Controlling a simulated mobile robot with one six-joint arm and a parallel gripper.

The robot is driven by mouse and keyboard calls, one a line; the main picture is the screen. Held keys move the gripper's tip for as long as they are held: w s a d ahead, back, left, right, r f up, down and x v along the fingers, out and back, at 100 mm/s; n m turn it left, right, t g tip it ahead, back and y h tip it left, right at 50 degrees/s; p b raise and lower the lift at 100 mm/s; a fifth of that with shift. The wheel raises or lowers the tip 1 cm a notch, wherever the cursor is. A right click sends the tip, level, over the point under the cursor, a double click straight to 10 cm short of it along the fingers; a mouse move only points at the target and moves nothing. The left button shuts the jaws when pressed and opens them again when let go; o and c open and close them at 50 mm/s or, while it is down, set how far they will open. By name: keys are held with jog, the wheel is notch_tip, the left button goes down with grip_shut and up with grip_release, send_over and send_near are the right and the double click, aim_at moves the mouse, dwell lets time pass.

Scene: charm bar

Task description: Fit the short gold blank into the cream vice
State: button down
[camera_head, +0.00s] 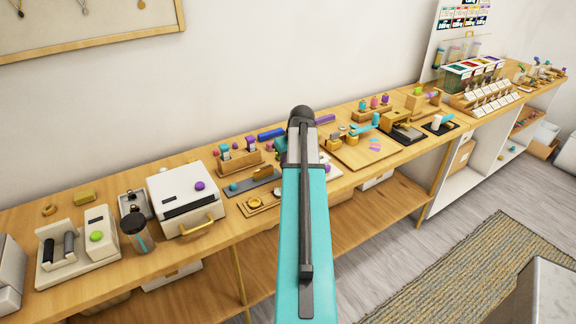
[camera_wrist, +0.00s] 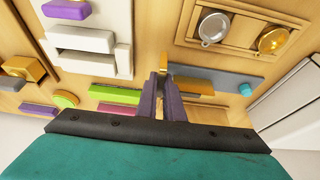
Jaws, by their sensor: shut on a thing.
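My gripper (camera_wrist: 161,80) points down over the table in the wrist view. It is shut on a small gold piece, the short gold blank (camera_wrist: 163,70), which shows at the fingertips. The cream vice (camera_wrist: 82,40), with pale block-like parts, lies to the left of and beyond the fingertips in the wrist view, apart from the gold blank. A little of a pale item that may be the vice shows in the head view, right of my teal arm. My arm hides the gripper and blank there.
Green (camera_wrist: 115,94) and purple (camera_wrist: 112,109) bars lie left of the fingers; a gold bar (camera_wrist: 192,85) and a grey strip (camera_wrist: 232,78) lie right. A wooden tray (camera_wrist: 195,32) with round metal pieces is at upper right. A white machine (camera_head: 186,198) stands left on the bench.

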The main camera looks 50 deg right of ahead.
jog(key=shift+w+d+f, duration=0.1)
jog(key=shift+w+d, duration=0.1)
jog(key=shift+d, duration=0.4)
jog(key=shift+w+d, duration=0.15)
jog(key=shift+d, duration=0.4)
jog(key=shift+f+p, duration=0.95)
jog(key=shift+f, duration=0.8)
jog(key=shift+f, duration=0.2)
jog(key=c, duration=1.9)
grip_release()
jog(key=shift+r, duration=0.25)
jog(key=b+v, duration=0.2)
jog(key=v, duration=1)
jog(key=shift+b, duration=0.3)
